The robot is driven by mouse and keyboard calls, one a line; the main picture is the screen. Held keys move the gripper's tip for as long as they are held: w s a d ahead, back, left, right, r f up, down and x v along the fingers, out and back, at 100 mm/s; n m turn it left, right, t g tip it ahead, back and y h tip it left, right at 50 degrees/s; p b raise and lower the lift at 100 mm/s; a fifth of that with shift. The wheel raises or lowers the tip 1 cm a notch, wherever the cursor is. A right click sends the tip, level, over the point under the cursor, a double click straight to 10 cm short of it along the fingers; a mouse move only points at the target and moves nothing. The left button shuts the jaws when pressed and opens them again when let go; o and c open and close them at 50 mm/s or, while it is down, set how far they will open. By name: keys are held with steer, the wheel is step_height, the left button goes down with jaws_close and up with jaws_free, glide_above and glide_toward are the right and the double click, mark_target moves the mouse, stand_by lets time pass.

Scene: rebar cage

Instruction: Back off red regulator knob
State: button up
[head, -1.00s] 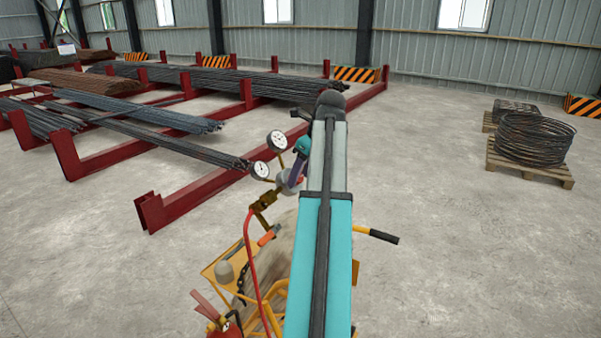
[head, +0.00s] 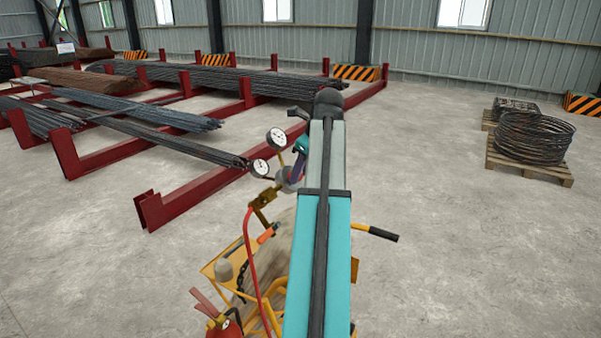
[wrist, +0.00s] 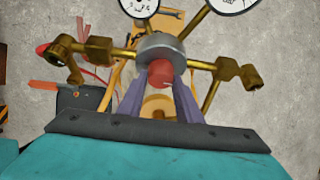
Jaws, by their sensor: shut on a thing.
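The red regulator knob (wrist: 160,73) is in the middle of the wrist view, below the round grey regulator body (wrist: 160,45). My gripper (wrist: 159,84) is shut on the knob, with one purple finger on each side of it. Brass fittings reach left and right from the regulator, and two pressure gauges (wrist: 139,6) sit above it. In the head view the gauges (head: 276,138) stand left of my arm. There my gripper (head: 296,170) shows only in part, and the knob is hidden behind my arm and gripper.
The yellow cylinder cart (head: 225,262) stands below the regulator, with a red hose (head: 249,262) and a red fire extinguisher (head: 222,325). A red rebar rack (head: 150,212) lies behind to the left. The floor at right is open up to a pallet of coiled wire (head: 532,165).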

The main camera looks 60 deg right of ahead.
steer(key=n+h+b, duration=0.1)
steer(key=n, duration=0.2)
steer(key=n+h+b, duration=0.1)
steer(key=shift+s+a+f+t+h+b, duration=0.1)
steer(key=shift+a+f+t+h+b, duration=0.1)
steer(key=shift+f+t+h+b, duration=0.1)
steer(key=n+t+h+b, duration=0.1)
steer(key=n+t+b, duration=0.1)
steer(key=n+b, duration=0.2)
steer(key=n+t+h+b, duration=0.1)
steer(key=n+t+b, duration=0.1)
steer(key=n+b, duration=0.3)
steer(key=n+t+b, duration=0.2)
steer(key=n+b, duration=0.2)
steer(key=n, duration=0.2)
steer(key=shift+s+d+f+h, duration=0.1)
steer(key=shift+s+f+h, duration=0.2)
steer(key=shift+f+h, duration=0.1)
steer(key=n+y+b, duration=0.3)
steer(key=n+b, duration=0.4)
steer(key=n, duration=0.2)
steer(key=n+t+y+b, duration=0.1)
steer(key=n+y+b, duration=0.3)
steer(key=n+b, duration=0.4)
steer(key=d+n+t+y+b, duration=0.1)
steer(key=n+y+b, duration=0.3)
steer(key=n+b, duration=0.3)
steer(key=shift+r+n, duration=0.15)
steer(key=shift+n, duration=1.35)
